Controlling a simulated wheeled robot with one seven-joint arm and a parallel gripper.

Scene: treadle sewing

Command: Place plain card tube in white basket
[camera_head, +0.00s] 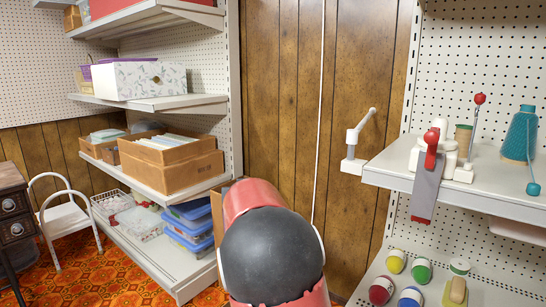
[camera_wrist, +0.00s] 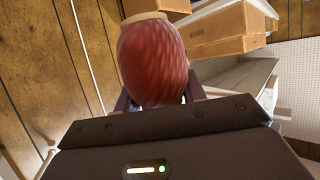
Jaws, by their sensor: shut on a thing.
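In the wrist view my gripper (camera_wrist: 160,103) is shut on a rounded, dark red, thread-like wound thing (camera_wrist: 153,62) with a tan rim at its top. Whether its core is a card tube cannot be seen. In the head view my gripper and its load are hidden behind my arm. A plain tan, tube-like thing (camera_head: 463,139) stands on the right-hand shelf, partly hidden by a white device. Two white wire baskets sit on the lower left shelf: one at the back left (camera_head: 108,205) and one in front (camera_head: 143,224), with pale contents.
Blue-lidded boxes (camera_head: 188,225) stand beside the baskets. Cardboard boxes (camera_head: 172,165) fill the shelf above. The right shelf (camera_head: 500,185) holds a teal cone (camera_head: 520,135) and red-knobbed white devices. A white chair (camera_head: 66,215) stands at left. Patterned floor (camera_head: 90,280) is open in front.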

